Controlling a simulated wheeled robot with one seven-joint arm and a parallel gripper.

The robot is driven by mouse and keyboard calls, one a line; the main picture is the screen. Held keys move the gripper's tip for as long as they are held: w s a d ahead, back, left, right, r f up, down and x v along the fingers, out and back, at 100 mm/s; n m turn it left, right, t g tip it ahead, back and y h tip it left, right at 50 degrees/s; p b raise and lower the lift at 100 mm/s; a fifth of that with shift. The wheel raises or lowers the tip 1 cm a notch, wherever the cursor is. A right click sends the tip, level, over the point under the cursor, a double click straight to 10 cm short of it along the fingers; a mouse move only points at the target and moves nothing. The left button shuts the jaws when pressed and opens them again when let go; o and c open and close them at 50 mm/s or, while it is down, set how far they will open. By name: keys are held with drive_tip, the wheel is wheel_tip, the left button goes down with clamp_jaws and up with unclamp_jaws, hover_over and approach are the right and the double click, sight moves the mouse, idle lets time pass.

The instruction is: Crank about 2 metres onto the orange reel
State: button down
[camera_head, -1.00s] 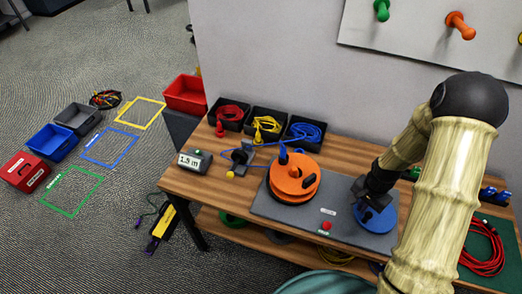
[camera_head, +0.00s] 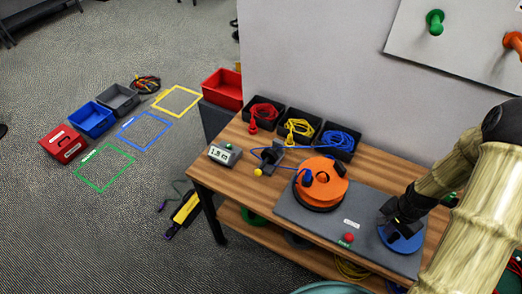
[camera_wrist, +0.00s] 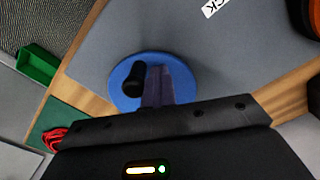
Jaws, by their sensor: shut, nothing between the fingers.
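The orange reel (camera_head: 330,172) sits on the grey base plate (camera_head: 300,212), with a blue cable and blue plug (camera_head: 307,178) at its edge. The blue cable runs left through the black guide (camera_head: 270,155) near the meter (camera_head: 224,154), which appears to read 1.9 m. The blue crank disc (camera_head: 402,238) lies at the plate's right end. My gripper (camera_head: 394,226) is over the disc, its fingers shut. In the wrist view the black crank knob (camera_wrist: 133,80) stands beside the fingers (camera_wrist: 157,85), with nothing seen gripped between them.
Three black bins with red (camera_head: 264,112), yellow (camera_head: 299,128) and blue (camera_head: 338,141) cables line the wall. A red button (camera_head: 349,238) is on the plate's front. A red cable (camera_wrist: 54,138) lies beyond the disc. Coloured trays and taped floor outlines are at left.

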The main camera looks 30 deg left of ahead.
drive_tip(key=shift+s+d, duration=0.25)
drive_tip(key=shift+s, duration=0.05)
wheel_tip(320, 180, up, 7)
drive_tip(key=p, duration=0.5)
drive_tip(key=shift+p, duration=0.3)
idle(1.2)
drive_tip(key=s+r+n+t, duration=0.1)
drive_tip(key=s+r+n, duration=0.1)
drive_tip(key=r, duration=0.4)
drive_tip(key=s+a+r+n, duration=0.1)
drive_tip(key=s+r+n, duration=0.1)
drive_tip(key=s+r, duration=0.2)
drive_tip(key=s+r+n+t, duration=0.1)
drive_tip(key=s+r, duration=0.3)
drive_tip(key=r, duration=0.6)
drive_tip(key=shift+a+n+t, duration=0.2)
drive_tip(key=shift+n+t, duration=0.1)
drive_tip(key=shift+n, duration=0.2)
drive_tip(key=shift+w+d+f, duration=0.1)
drive_tip(key=shift+w, duration=0.15)
